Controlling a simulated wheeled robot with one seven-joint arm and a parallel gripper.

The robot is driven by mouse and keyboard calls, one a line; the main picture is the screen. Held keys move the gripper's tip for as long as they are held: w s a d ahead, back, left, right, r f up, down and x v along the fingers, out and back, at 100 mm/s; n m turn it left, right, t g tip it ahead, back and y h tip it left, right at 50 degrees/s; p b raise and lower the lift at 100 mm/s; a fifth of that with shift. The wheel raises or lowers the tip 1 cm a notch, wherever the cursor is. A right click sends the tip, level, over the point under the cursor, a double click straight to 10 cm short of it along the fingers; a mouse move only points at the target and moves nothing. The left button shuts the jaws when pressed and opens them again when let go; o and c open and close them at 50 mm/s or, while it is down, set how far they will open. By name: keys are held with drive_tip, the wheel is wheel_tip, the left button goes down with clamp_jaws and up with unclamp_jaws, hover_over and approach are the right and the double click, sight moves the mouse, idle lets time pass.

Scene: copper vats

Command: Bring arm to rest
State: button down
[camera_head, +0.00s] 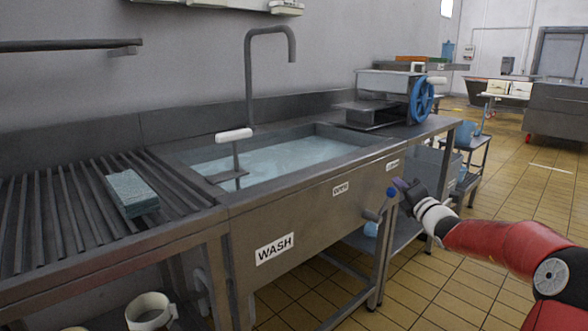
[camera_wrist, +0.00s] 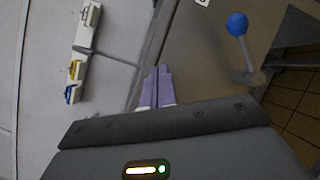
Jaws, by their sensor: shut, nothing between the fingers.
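My red arm reaches in from the right edge of the head view. My gripper (camera_head: 400,184) is at its end, in front of the sink unit's right front corner. In the wrist view its two purple fingers (camera_wrist: 156,74) lie side by side, shut, with nothing between them. A blue-knobbed lever (camera_head: 391,192) on the sink front is close by the fingertips in the head view. In the wrist view the blue knob (camera_wrist: 237,24) is right of the fingers, apart from them.
The metal sink (camera_head: 300,142) holds water, under a tall tap (camera_head: 249,80). A blue-green sponge (camera_head: 132,191) lies on the ribbed drainboard (camera_head: 60,220). A machine with a blue wheel (camera_head: 422,100) stands right of the sink. Tiled floor (camera_head: 500,195) is open at right.

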drive_tip(key=s+a+f+n+g+y, duration=0.15)
drive_tip(key=s+a+n+g, duration=0.35)
drive_tip(key=s+a+n, duration=0.55)
drive_tip(key=s+a+f+n+g+y, duration=0.1)
drive_tip(key=s+a+n+g+y, duration=0.3)
drive_tip(key=a+n, duration=1.05)
drive_tip(key=s+a+f+n+g+h, duration=0.2)
drive_tip(key=s+n, duration=0.2)
drive_tip(key=s, duration=0.4)
drive_tip(key=s+a+f+n+g+h, duration=0.1)
drive_tip(key=s+f+n+g+h, duration=0.15)
drive_tip(key=s+n, duration=0.35)
drive_tip(key=s+d+f+n+h, duration=0.1)
drive_tip(key=s+d+n, duration=0.3)
drive_tip(key=s, duration=0.4)
drive_tip(key=s+d+f+n+h, duration=0.1)
drive_tip(key=s+d+n+h, duration=0.3)
drive_tip(key=s+n, duration=0.2)
drive_tip(key=s, duration=0.2)
drive_tip(key=shift+s+f, duration=0.25)
drive_tip(key=shift+s, duration=0.15)
